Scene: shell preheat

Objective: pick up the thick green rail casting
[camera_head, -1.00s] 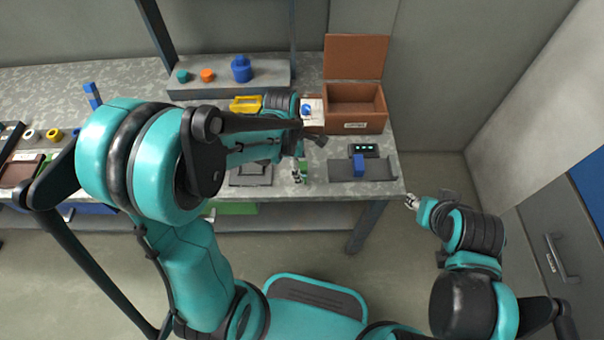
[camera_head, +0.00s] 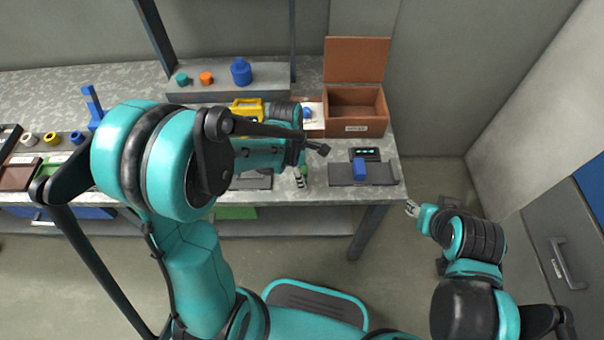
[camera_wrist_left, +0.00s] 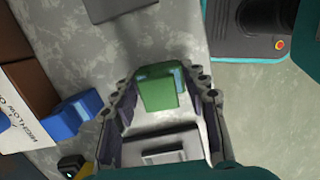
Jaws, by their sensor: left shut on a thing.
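The thick green rail casting (camera_wrist_left: 160,90) shows in the left wrist view as a green block between the fingers of my left gripper (camera_wrist_left: 165,98). The gripper is shut on it, over the grey worktop. In the head view my left gripper (camera_head: 300,180) is small near the table's front edge, with only a bit of green (camera_head: 304,170) visible beside it; my arm hides much of the rest. My right gripper (camera_head: 411,208) is off the table's front right corner, away from the casting, and too small to read its jaws.
An open brown box (camera_head: 357,127) stands at the back right. A blue block (camera_head: 359,169) is on a dark tray (camera_head: 385,173), by a black device with green lights (camera_head: 366,153). A rear shelf (camera_head: 270,88) holds blue, orange and teal parts. A yellow item (camera_head: 246,107) lies behind my left arm.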

